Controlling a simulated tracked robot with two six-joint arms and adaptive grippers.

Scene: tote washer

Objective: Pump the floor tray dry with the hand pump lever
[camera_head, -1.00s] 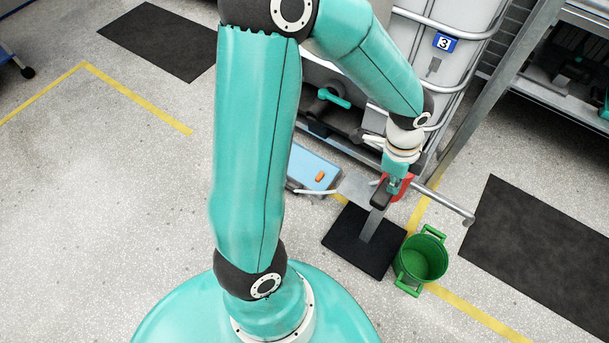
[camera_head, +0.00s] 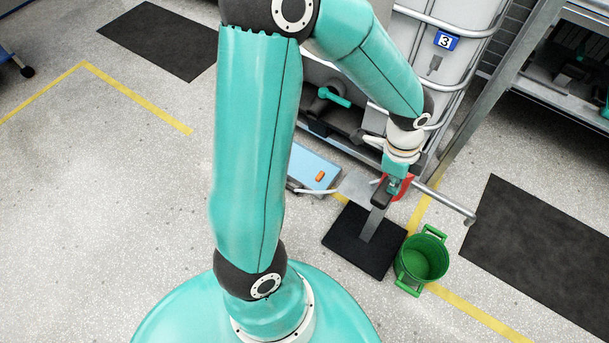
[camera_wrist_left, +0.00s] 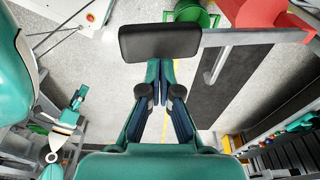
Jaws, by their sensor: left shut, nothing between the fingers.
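The hand pump stands on a black base plate (camera_head: 345,238) as a grey upright post (camera_head: 371,226) with red parts (camera_head: 405,185) at its top. I cannot clearly pick out the floor tray.
A green bucket (camera_head: 421,260) stands right of the base plate. A light blue box (camera_head: 312,165) with an orange part lies to its upper left. A grey metal bar (camera_head: 446,202) reaches out above the floor. Dark mats lie at right (camera_head: 540,250) and upper left (camera_head: 160,40). The left floor is clear.

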